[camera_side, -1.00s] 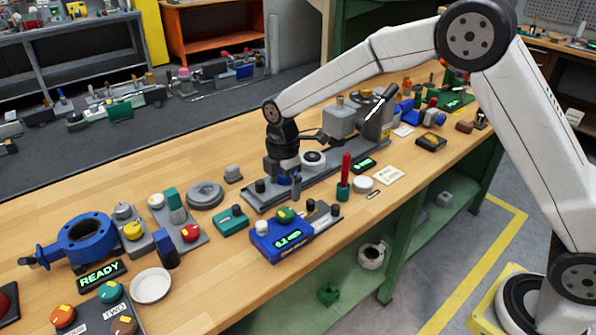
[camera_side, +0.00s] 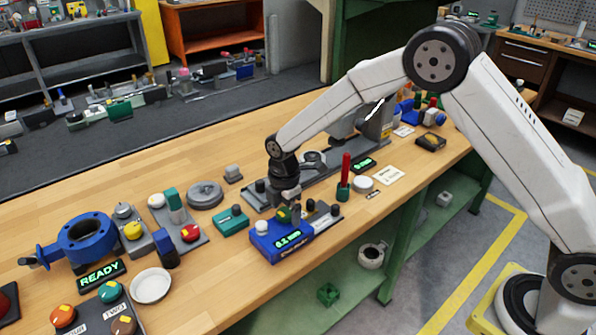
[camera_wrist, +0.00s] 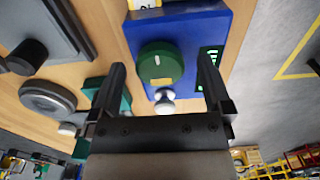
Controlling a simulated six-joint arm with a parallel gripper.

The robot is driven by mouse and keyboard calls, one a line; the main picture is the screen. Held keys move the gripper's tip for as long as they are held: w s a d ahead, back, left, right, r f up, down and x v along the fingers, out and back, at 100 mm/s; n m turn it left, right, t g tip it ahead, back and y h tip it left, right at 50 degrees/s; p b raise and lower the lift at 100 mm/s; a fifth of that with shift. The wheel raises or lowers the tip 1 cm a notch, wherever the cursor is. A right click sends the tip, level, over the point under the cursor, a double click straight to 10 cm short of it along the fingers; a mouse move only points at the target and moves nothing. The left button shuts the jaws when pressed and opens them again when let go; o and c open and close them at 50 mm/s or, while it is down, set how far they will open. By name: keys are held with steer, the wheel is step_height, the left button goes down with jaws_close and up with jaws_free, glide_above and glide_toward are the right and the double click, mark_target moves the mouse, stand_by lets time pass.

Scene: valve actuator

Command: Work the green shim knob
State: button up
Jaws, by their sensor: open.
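The green shim knob (camera_wrist: 160,62) is a round green knob with a pale mark, on top of a blue box (camera_wrist: 205,28). In the side view the green knob (camera_side: 283,214) is partly hidden by my gripper (camera_side: 289,208), which is just above it. The blue box (camera_side: 268,246) has a lit green display (camera_side: 287,239) that reads about 0.2 mm. In the wrist view my gripper (camera_wrist: 160,85) has its fingers apart, one on each side of the knob, with nothing held. Whether the fingers touch the knob is not clear.
A white knob (camera_side: 262,227) stands on the box beside the green one. A teal block (camera_side: 231,218) lies to its left, and a teal holder with a red-handled tool (camera_side: 345,178) stands to its right. A grey rail (camera_side: 262,198) runs behind. The bench's front edge is close.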

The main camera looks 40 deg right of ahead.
steer(key=c, duration=1.3)
